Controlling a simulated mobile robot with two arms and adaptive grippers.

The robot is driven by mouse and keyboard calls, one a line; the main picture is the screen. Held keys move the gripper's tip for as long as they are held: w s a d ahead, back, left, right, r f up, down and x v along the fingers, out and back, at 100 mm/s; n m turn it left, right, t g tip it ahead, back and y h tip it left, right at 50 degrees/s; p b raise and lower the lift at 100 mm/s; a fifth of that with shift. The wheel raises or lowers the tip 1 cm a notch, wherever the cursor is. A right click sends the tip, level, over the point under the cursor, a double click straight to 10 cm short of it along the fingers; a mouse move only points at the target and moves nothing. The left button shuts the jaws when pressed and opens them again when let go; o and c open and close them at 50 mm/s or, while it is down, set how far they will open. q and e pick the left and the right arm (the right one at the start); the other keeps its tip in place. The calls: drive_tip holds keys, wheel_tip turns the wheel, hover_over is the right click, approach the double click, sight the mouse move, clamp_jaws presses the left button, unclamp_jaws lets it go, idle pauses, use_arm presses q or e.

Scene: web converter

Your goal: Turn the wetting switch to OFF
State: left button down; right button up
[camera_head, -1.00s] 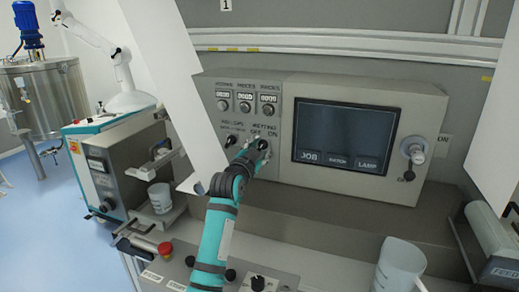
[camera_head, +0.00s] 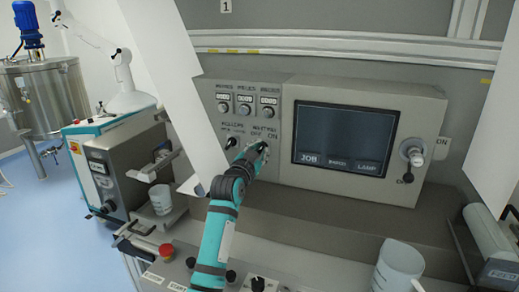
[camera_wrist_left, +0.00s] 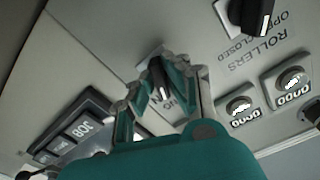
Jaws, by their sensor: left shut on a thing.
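The wetting switch (camera_wrist_left: 160,78) is a black knob on the grey control panel (camera_head: 232,111), under a label reading WETTING OFF ON in the head view. My left gripper (camera_head: 259,149) is at the panel, in front of this switch and largely covering it. In the left wrist view, the fingers of my left gripper (camera_wrist_left: 159,84) are on both sides of the knob, shut on it. The knob's white pointer line shows between the fingers. My right gripper is not in view.
The rollers switch (camera_head: 232,142) is just left of the wetting switch. Counters (camera_head: 246,99) sit above. A screen (camera_head: 344,134) is to the right, with another knob (camera_head: 413,153) beyond it. A red button (camera_head: 166,250) and a white cup (camera_head: 398,266) are in front.

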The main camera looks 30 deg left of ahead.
use_arm(q)
drive_tip(key=n+p, duration=0.2)
drive_tip(key=shift+r+n, duration=0.1)
drive_tip(key=shift+n, duration=0.3)
drive_tip(key=n+p, duration=0.2)
drive_tip(key=n, duration=0.1)
drive_tip(key=shift+n+p, duration=1.2)
drive_tip(key=shift+n, duration=1.3)
drive_tip(key=c, duration=1.4)
unclamp_jaws()
drive_tip(key=shift+o, duration=0.2)
drive_tip(key=v, duration=1.2)
